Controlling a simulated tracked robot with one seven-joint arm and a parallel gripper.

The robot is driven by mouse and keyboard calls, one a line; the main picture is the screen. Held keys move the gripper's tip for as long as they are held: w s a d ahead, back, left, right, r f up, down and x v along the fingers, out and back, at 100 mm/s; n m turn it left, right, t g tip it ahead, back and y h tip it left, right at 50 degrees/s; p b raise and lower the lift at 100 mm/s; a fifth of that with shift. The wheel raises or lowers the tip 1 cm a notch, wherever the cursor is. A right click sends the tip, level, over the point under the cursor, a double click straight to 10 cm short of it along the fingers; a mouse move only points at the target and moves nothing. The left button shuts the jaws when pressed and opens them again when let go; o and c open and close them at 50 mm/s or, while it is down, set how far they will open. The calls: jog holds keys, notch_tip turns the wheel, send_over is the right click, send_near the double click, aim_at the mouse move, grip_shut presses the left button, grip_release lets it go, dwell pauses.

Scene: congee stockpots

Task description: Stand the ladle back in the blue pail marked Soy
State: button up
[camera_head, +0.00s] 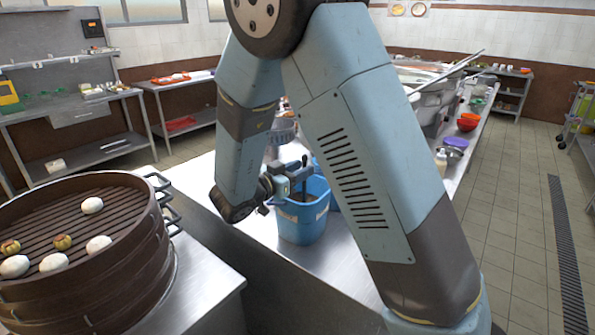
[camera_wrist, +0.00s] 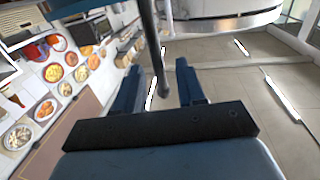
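A blue pail (camera_head: 300,226) stands on the steel counter below my gripper (camera_head: 297,178). It has a pale label, too small to read. A dark ladle handle (camera_head: 304,164) rises upright at the pail's mouth beside the gripper; the ladle's bowl is hidden. In the wrist view my gripper (camera_wrist: 161,78) has its two blue fingers apart. The dark handle (camera_wrist: 155,45) reaches down between them, with a visible gap on both sides.
A dark steamer (camera_head: 98,262) with several buns stands at the left on a steel table (camera_head: 212,285).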

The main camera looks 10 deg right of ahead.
jog(key=v, duration=1.4)
jog(key=w+d+r+n+t+y, duration=0.2)
jog(key=w+d+r+t+y, duration=0.15)
jog(key=w+r+y, duration=0.6)
jog(key=d+r+n+y, duration=0.4)
jog(key=r+y, duration=0.2)
jog(key=y, duration=0.1)
jog(key=s+d+n+g, duration=0.1)
jog(key=s+d+g, duration=0.2)
jog(key=s+d, duration=0.3)
jog(key=s+d+f+n+g+h, duration=0.1)
jog(key=s+d, duration=0.5)
jog(key=s, duration=0.6)
jog(key=s+d+f+n+g+h, duration=0.1)
jog(key=s+d+g, duration=0.3)
jog(key=s, duration=0.6)
jog(key=shift+d+f+n+g, duration=0.2)
jog(key=shift+d+n+g, duration=0.15)
jog(key=shift+d+n, duration=0.7)
jog(key=shift+s+d+m, duration=0.1)
jog(key=shift+d+m, duration=0.1)
jog(key=shift+m, duration=0.05)
